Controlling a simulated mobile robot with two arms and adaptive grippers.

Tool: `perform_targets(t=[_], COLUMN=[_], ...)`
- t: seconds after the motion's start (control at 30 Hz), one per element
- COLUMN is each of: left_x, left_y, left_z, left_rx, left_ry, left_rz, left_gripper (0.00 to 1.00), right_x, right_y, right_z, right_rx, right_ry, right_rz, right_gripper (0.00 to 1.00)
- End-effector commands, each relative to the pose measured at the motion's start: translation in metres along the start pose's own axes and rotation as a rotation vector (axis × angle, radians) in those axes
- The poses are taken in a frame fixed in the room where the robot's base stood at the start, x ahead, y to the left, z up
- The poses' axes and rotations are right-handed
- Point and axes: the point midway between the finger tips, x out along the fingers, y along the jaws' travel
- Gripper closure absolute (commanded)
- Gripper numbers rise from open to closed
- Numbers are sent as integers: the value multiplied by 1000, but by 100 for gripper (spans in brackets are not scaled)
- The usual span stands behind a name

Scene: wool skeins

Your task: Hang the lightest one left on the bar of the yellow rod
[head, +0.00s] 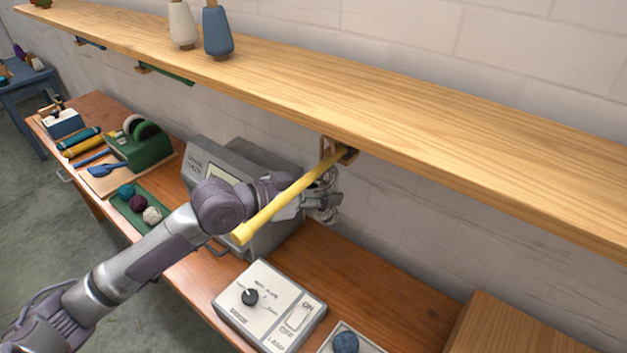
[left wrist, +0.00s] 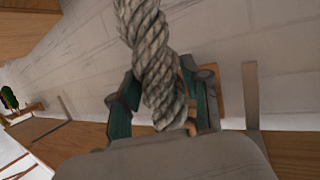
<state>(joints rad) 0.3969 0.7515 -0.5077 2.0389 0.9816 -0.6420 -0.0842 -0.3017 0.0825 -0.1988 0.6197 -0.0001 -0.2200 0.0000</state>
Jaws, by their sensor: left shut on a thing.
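The yellow rod (head: 285,195) sticks out from a wooden bracket (head: 338,150) under the shelf, its free end towards me. My left gripper (head: 322,197) is beside the rod, near its bracket end, partly hidden behind it. In the left wrist view the gripper (left wrist: 163,100) is shut on a twisted pale grey skein (left wrist: 148,45), which runs up out of the picture. In the head view the skein is hard to make out among the fingers. I cannot tell whether its loop is around the rod. My right gripper is not in view.
The long wooden shelf (head: 430,105) runs above the rod. A green rod (head: 168,74) and a blue rod (head: 90,43) are further left under it. Below is a bench with a grey machine (head: 215,150), a control box (head: 268,305) and a green tray (head: 160,228) of yarn balls.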

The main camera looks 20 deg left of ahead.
Motion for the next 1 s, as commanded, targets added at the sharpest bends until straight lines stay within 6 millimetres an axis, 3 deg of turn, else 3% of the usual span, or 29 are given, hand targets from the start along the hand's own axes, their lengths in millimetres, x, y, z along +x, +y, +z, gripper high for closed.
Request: perform_targets(t=[0.1,0.43,0.87,0.9,1.0], left_x=[3,10,11,11,11], left_y=[9,8,8,8,8], left_z=[-3,20,22,22,22], left_rx=[0,0,0,0,0], left_ry=[2,0,0,0,1], left_rz=[1,-1,-1,-1,-1], left_gripper=[85,85,85,50,33], right_x=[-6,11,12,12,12], right_y=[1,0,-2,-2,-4], right_z=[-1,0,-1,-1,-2], right_rx=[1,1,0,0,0], right_ry=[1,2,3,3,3], right_rz=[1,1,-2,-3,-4], right_gripper=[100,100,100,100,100])
